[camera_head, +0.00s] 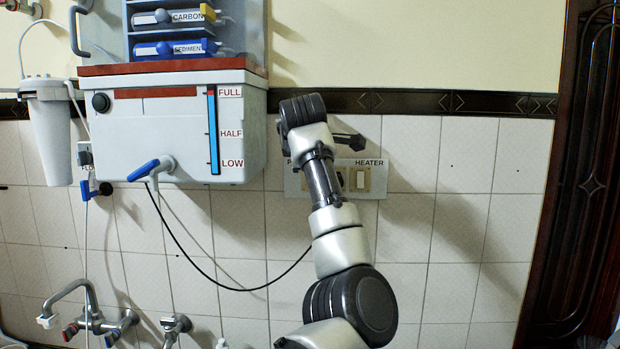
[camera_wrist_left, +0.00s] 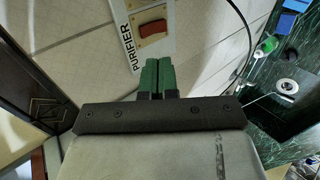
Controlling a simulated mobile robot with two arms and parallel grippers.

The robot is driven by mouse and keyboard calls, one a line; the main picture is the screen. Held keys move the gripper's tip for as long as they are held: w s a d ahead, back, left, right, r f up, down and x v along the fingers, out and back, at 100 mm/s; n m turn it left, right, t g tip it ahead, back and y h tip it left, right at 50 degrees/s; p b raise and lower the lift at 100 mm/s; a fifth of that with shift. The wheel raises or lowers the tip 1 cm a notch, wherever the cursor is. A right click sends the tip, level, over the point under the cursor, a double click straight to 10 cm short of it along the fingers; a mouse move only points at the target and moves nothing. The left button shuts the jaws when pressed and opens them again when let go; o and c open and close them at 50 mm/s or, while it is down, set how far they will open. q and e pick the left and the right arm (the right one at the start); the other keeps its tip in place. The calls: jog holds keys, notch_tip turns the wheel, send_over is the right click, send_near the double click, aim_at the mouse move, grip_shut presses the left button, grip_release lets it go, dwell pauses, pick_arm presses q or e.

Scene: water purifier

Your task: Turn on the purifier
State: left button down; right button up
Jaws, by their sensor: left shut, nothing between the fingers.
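The purifier (camera_head: 185,135) is a white wall unit with a blue level strip reading up to FULL. A white switch panel (camera_head: 378,172) is on the tiles to its right, partly hidden behind my left arm. In the left wrist view the red rocker switch (camera_wrist_left: 153,28) sits on a gold plate beside the label PURIFIER. My left gripper (camera_wrist_left: 157,62) has its green fingers shut and empty, pointing toward the panel just below the red switch in the picture. The exact gap cannot be told. My right gripper is not in view.
A switch under the label HEATER (camera_head: 361,179) is on the same panel. A black cable (camera_head: 215,282) hangs from the purifier toward the panel. A tap (camera_head: 85,305) is at lower left, and a dark carved door (camera_head: 585,180) is at right. The tiles between panel and door are bare.

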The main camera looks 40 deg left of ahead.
pick_arm(q)
jog(key=shift+b+v, duration=0.4)
jog(key=shift+v, duration=2.05)
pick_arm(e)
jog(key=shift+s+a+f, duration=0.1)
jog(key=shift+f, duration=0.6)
